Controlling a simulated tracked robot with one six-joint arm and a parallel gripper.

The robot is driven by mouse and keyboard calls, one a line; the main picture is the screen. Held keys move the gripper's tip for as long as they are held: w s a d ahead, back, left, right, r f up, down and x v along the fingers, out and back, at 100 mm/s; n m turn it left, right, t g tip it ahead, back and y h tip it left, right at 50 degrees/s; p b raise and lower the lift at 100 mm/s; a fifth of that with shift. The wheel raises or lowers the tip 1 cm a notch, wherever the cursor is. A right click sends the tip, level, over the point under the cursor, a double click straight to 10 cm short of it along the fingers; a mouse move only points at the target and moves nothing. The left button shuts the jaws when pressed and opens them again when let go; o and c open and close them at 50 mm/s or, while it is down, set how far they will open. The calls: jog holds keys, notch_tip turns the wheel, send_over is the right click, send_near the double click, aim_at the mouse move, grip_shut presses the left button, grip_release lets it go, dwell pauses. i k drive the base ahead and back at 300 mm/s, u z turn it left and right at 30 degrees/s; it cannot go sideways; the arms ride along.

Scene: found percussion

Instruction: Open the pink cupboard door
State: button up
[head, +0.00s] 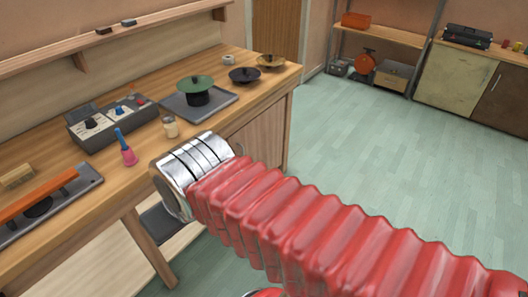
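No clearly pink cupboard door shows. A pinkish-brown wooden panel (262,134) closes the right end of the workbench's underside; I cannot tell if it is a door, and my arm hides its lower part. Across the room at the far right, a low cupboard has a pale cream-green door (455,78) and a dark brown door (503,105), both looking shut. My red ribbed arm reaches from the lower right to a silver banded cuff in front of the bench. No gripper fingers show beyond the cuff.
The wooden workbench (235,68) holds a grey control box (112,125), a pink-and-blue bell (126,150), a small jar (170,127), a green-topped item (196,85) and an orange bar (38,194). A metal shelf unit (384,38) stands at the back. The pale green floor (400,150) is clear.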

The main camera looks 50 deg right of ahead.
aim_at(261, 139)
jog(key=z, duration=0.45)
jog(key=i, duration=1)
jog(key=z, duration=0.05)
